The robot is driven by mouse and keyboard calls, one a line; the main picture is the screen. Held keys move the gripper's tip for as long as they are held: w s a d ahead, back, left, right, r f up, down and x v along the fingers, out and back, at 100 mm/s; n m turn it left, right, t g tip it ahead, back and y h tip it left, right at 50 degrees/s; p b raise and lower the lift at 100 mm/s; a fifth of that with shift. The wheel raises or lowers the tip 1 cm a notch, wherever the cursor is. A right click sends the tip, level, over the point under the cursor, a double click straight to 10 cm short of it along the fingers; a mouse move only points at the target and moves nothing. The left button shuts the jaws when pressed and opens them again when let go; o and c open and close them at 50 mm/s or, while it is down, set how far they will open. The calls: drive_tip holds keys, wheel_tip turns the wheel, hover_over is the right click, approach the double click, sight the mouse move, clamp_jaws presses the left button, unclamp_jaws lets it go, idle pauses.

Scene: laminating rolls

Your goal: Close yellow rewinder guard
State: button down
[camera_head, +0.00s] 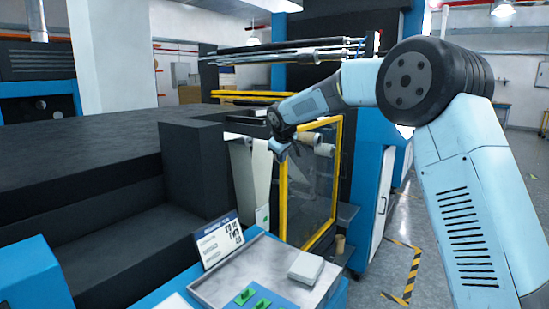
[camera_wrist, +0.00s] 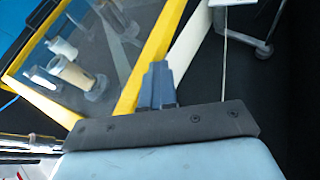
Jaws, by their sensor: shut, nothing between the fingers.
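The yellow rewinder guard (camera_head: 283,205) is a clear panel in a yellow frame, standing upright at the middle of the head view. It seems to stand at an angle to the machine, but I cannot tell exactly how far it is swung. My gripper (camera_head: 281,150) is shut and empty near the upper left of the frame. In the wrist view, the guard's yellow frame (camera_wrist: 160,38) runs past my closed fingertips (camera_wrist: 158,72). The fingers overlap the frame's edge in the picture; I cannot tell whether they touch it. Rolls (camera_wrist: 75,72) show through the panel.
A tray bench (camera_head: 215,285) with green pieces and a light block (camera_head: 306,267) stands in front, beside an instruction sign (camera_head: 219,240). A dark machine body (camera_head: 100,145) fills the left. A blue cabinet (camera_head: 383,205) and striped floor (camera_head: 405,275) lie right.

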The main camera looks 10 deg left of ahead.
drive_tip(key=s+r, duration=0.8)
drive_tip(key=s, duration=0.1)
drive_tip(key=s+d+r+m+h, duration=0.1)
drive_tip(key=s+d+m, duration=0.1)
drive_tip(key=s+d, duration=0.5)
drive_tip(key=s+d+r+m, duration=0.1)
drive_tip(key=s+d+m, duration=0.15)
drive_tip(key=d, duration=0.85)
drive_tip(key=s+d+r+m+h, duration=0.1)
drive_tip(key=s+d+r, duration=0.1)
drive_tip(key=s+d, duration=0.55)
drive_tip(key=s+d+f+m, duration=0.3)
drive_tip(key=s+d+f, duration=0.2)
drive_tip(key=s+d, duration=0.3)
drive_tip(key=s+d+f+m+g, duration=0.1)
drive_tip(key=s+d+f+m, duration=0.2)
drive_tip(key=s+d, duration=0.6)
drive_tip(key=s+f, duration=0.2)
drive_tip(key=s, duration=0.3)
drive_tip(key=shift+s+d+f+m+g, duration=0.25)
drive_tip(key=shift+s+f+m+g, duration=0.05)
drive_tip(key=shift+s+f+m, duration=0.1)
